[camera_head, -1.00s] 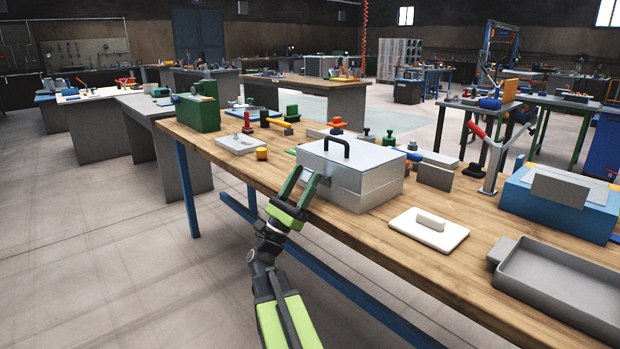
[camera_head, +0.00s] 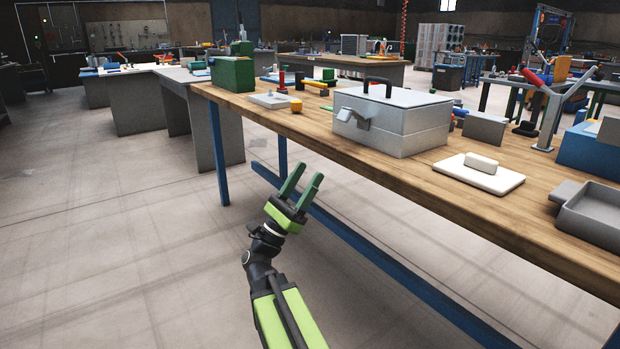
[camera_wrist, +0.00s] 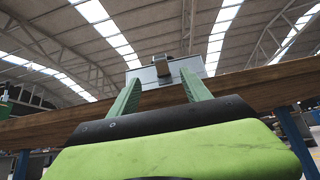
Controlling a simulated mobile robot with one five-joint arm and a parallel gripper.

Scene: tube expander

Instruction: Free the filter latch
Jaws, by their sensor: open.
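The wooden bench (camera_head: 330,142) has blue legs. A white plate with a block (camera_head: 478,175) and a grey tray (camera_head: 600,212) lie right of the box. A green machine (camera_head: 233,73) stands at its far left end. The floor left of my arm is clear.

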